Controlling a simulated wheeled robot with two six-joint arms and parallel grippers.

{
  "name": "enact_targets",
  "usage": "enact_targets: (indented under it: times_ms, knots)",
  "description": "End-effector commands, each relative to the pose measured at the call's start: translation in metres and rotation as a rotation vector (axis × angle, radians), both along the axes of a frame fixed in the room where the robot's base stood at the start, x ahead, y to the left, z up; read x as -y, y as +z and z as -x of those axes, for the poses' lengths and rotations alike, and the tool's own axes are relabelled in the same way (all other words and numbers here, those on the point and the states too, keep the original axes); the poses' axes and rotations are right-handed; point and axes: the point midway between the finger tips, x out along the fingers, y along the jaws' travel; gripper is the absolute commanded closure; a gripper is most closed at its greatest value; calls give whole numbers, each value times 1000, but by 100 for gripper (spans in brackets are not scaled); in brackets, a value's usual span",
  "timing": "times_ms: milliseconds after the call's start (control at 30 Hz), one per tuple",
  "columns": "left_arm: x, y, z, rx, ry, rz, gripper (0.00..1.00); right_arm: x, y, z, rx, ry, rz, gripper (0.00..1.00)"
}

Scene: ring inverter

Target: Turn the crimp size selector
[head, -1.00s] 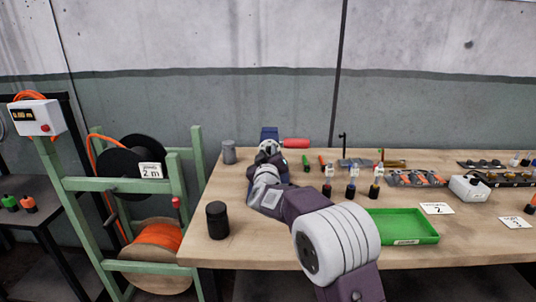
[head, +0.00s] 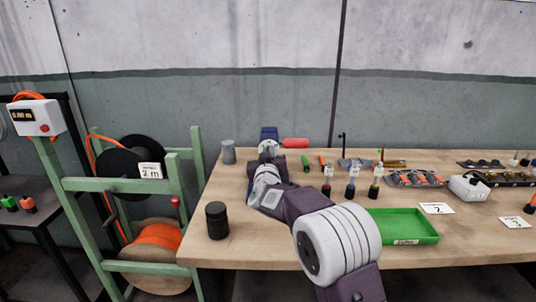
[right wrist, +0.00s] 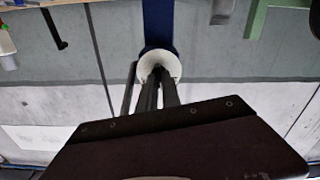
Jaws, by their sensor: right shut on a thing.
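A blue crimping tool (head: 268,132) with a red handle (head: 295,143) stands at the back of the workbench, left of its middle. In the right wrist view its blue body (right wrist: 158,22) runs down behind a white round knob, which looks like the selector (right wrist: 172,62). My right gripper (right wrist: 159,78) is shut, its dark fingers on the knob's middle; the fingertips partly cover it. In the head view my own arm hides most of the tool's front and the gripper (head: 268,147). Any size marks on the knob cannot be read. My left gripper is out of view.
The workbench (head: 230,190) holds a grey cylinder (head: 228,152), a black cylinder (head: 217,220), a green tray (head: 408,225) and several small bottles (head: 351,190). A green cable-reel rack (head: 125,184) stands left of the bench. The bench's front left is mostly clear.

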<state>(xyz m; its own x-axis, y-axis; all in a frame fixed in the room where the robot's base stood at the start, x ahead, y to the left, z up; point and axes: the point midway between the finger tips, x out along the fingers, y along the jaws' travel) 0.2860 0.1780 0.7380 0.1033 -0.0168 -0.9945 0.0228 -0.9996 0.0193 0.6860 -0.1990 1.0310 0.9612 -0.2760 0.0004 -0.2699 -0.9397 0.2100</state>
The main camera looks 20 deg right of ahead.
Motion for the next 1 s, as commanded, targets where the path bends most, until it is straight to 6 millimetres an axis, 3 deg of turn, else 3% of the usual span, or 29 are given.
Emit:
enact_targets:
  times_ms: [400,933,1000]
  knots:
    - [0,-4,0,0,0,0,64,1,-1,0,50,1,-180,100]
    - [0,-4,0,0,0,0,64,1,-1,0,56,0,-206,100]
    - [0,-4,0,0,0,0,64,1,-1,0,55,0,-205,75]
